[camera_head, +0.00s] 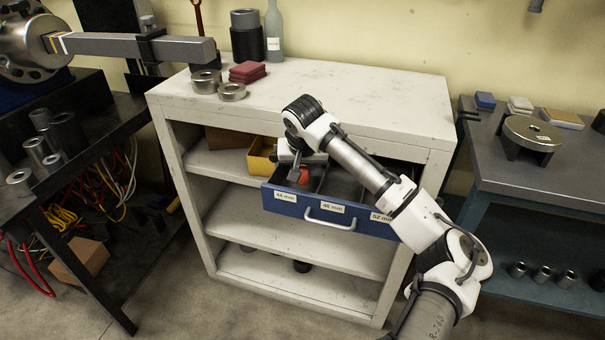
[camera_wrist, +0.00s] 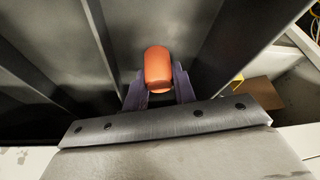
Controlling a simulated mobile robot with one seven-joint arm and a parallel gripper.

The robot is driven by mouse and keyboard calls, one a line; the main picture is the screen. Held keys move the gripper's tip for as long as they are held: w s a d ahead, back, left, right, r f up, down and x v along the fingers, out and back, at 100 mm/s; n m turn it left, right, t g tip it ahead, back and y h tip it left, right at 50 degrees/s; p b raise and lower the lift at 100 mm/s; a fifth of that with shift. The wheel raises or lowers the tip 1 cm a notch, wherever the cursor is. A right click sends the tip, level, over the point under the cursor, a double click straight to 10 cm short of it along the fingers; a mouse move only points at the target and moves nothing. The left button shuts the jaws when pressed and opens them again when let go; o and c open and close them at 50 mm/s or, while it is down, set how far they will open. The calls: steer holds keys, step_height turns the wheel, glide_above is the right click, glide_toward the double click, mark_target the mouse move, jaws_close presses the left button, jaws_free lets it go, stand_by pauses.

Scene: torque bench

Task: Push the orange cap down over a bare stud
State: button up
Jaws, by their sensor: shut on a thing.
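The orange cap (camera_wrist: 158,68) is between the two fingers of my gripper (camera_wrist: 159,90) in the wrist view. My gripper is shut on it, inside a grey-walled compartment of the blue drawer (camera_head: 270,198). In the head view the cap shows as a small orange patch (camera_head: 304,174) by my gripper (camera_head: 299,173), behind the drawer's front near the 44 mm label. My arm hides part of the drawer's inside. I cannot tell whether the cap touches the compartment floor. No bare stud can be made out for certain in either view.
The drawer stands out from a white shelf unit (camera_head: 300,85). Compartment walls (camera_wrist: 103,40) rise on both sides of my gripper. A yellow bin (camera_head: 262,158) is left of the drawer. Metal rings (camera_head: 206,82) and red blocks (camera_head: 247,72) lie on the unit's top; its middle is clear.

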mark_target(303, 167)
steer(key=shift+r, duration=0.15)
steer(key=shift+r+p, duration=2.15)
steer(key=shift+r, duration=0.2)
steer(key=shift+r, duration=0.1)
